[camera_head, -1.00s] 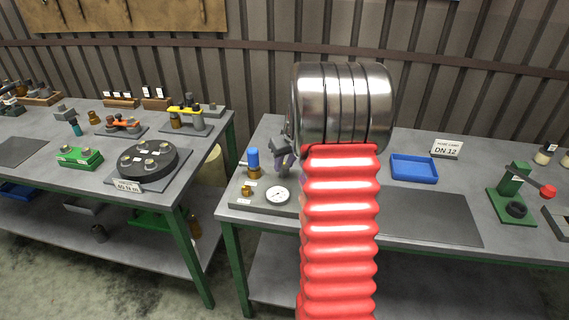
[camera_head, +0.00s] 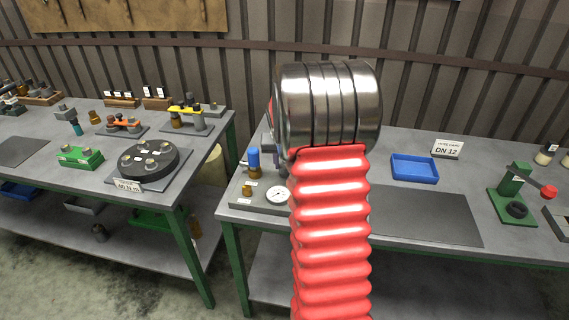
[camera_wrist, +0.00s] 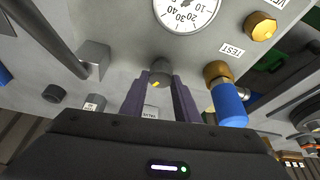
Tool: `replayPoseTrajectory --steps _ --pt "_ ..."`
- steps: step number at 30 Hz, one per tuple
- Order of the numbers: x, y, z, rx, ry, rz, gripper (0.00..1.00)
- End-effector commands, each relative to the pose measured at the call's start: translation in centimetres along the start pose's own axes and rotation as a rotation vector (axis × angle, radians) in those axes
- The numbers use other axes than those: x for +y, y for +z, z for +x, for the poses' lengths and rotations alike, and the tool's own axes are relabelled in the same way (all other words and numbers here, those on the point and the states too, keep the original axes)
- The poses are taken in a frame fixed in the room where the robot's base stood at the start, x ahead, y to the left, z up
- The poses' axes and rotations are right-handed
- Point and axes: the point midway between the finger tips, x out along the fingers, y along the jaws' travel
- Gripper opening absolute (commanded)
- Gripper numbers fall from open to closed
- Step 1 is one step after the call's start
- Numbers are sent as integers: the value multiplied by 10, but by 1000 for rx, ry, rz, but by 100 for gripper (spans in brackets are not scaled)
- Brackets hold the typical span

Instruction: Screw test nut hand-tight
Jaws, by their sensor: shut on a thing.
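My gripper (camera_wrist: 160,88) shows in the wrist view with its two purple-grey fingers close together. The blue cap also shows in the head view (camera_head: 253,159), on the grey test plate (camera_head: 243,206). In that view my arm hides most of my gripper.
A dial gauge (camera_wrist: 186,8) and a brass knob (camera_wrist: 260,25) are close by on the plate. A grey block with a bar (camera_wrist: 95,60) stands left of my fingers. On the bench, a blue tray (camera_head: 414,168) and a green stand (camera_head: 512,190) lie to the right.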

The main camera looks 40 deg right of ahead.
Motion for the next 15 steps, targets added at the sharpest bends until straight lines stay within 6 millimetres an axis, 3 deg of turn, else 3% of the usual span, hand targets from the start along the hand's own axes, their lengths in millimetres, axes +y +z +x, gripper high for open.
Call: replayPoseTrajectory --steps 15 --pt "0 2 1 -6 25 61 6"
